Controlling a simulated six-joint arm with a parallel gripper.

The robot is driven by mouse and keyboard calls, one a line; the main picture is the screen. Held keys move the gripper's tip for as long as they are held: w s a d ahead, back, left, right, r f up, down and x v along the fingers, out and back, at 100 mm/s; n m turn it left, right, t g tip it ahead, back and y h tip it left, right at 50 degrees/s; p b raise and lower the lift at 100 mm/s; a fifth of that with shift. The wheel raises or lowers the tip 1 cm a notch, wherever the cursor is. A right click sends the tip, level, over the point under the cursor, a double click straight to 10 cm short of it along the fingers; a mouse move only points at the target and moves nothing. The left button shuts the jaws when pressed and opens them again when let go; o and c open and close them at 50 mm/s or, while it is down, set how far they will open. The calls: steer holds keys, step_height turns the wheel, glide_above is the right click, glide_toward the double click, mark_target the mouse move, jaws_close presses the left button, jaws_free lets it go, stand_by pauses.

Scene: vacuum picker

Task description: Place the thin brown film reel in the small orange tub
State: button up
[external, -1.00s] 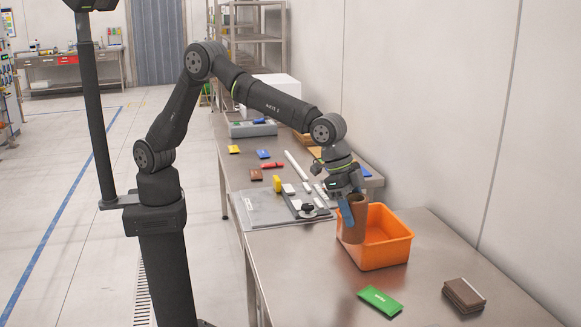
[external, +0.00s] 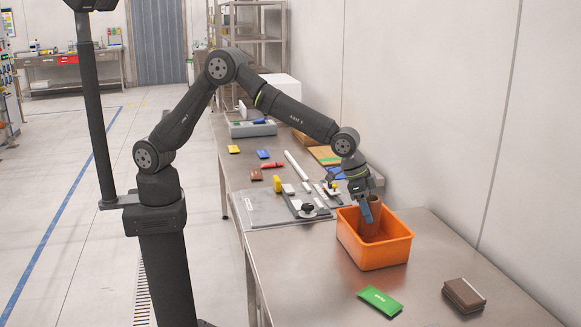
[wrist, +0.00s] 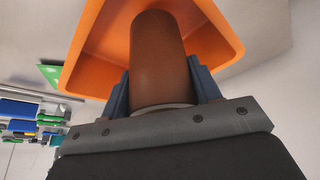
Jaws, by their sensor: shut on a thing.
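The brown film reel (external: 371,222) is a cylinder held between the blue fingers of my gripper (external: 368,211). Its lower part is inside the orange tub (external: 384,256), below the rim, near the tub's back left side. In the wrist view, the brown reel (wrist: 158,60) sits between the two blue fingers (wrist: 158,88), with the orange tub (wrist: 98,60) around its far end. My gripper is shut on the reel. Whether the reel touches the tub floor is hidden.
A green packet (external: 380,302) lies in front of the tub, and a brown wallet-like block (external: 464,295) lies to the right. A grey plate with a fixture (external: 270,208) is to the left. Several small coloured items lie farther back. Bare steel table (external: 440,250) shows right of the tub.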

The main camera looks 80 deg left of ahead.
steer(key=shift+f, duration=1.5)
steer(key=o, duration=1.1)
steer(key=shift+f, duration=0.15)
steer(key=v, duration=1.2)
steer(key=shift+d, duration=0.1)
steer(key=x, duration=1.1)
steer(key=shift+w+f, duration=0.2)
steer(key=shift+f, duration=0.1)
steer(key=shift+r, duration=1.85)
